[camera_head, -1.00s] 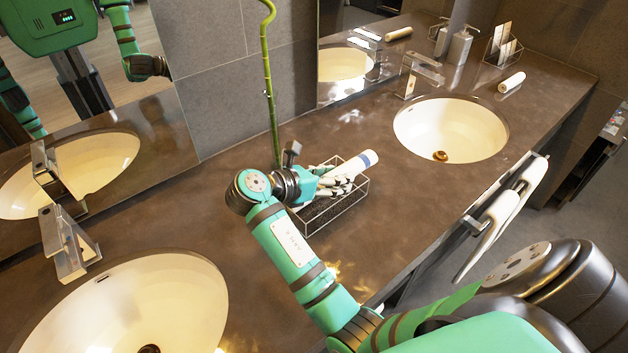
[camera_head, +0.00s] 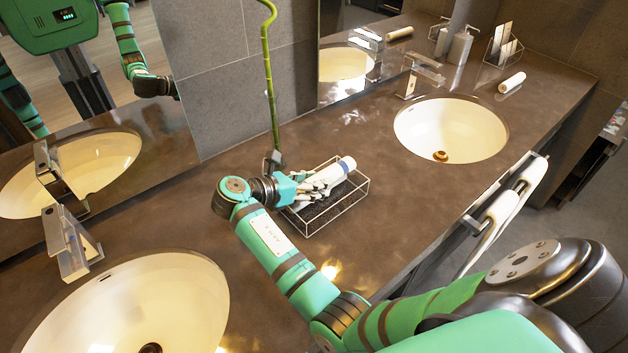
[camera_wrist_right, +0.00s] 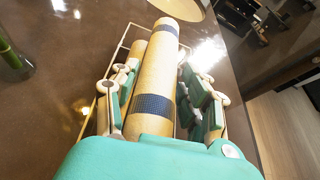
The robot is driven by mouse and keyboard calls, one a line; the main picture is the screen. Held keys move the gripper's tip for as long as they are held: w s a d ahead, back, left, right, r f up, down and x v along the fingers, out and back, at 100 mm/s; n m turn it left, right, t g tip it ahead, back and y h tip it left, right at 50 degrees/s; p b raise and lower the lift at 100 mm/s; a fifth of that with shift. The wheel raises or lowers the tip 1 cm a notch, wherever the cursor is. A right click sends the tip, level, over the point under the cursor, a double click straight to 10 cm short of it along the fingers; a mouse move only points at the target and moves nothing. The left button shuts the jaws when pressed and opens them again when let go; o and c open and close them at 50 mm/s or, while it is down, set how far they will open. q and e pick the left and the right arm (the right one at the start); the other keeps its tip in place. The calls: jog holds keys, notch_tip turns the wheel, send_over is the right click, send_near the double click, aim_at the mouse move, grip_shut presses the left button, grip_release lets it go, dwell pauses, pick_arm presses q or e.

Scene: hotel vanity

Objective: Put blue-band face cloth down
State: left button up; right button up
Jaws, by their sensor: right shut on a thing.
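The blue-band face cloth (camera_head: 334,172) is a pale roll held lengthwise over the wire-edged tray (camera_head: 345,213). In the right wrist view, the cloth (camera_wrist_right: 158,72) shows two dark blue bands. My right gripper (camera_head: 314,184) is shut on it; its fingers (camera_wrist_right: 163,88) lie on both sides of the roll. The cloth is low, within or just above the tray's rim; I cannot tell whether it touches the tray's floor. A second tan roll (camera_wrist_right: 136,56) shows partly beside it in the wrist view. My left gripper is not seen directly.
The tray stands on the dark counter (camera_head: 395,195) between two sinks. A green bamboo stalk (camera_head: 270,90) rises behind my right wrist. The right sink (camera_head: 450,128) and another white roll (camera_head: 511,82) are farther right. Counter right of the tray is clear.

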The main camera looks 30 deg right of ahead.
jog(key=shift+f, duration=0.25)
jog(key=shift+f, duration=0.25)
jog(key=o, duration=1)
jog(key=shift+o, duration=0.2)
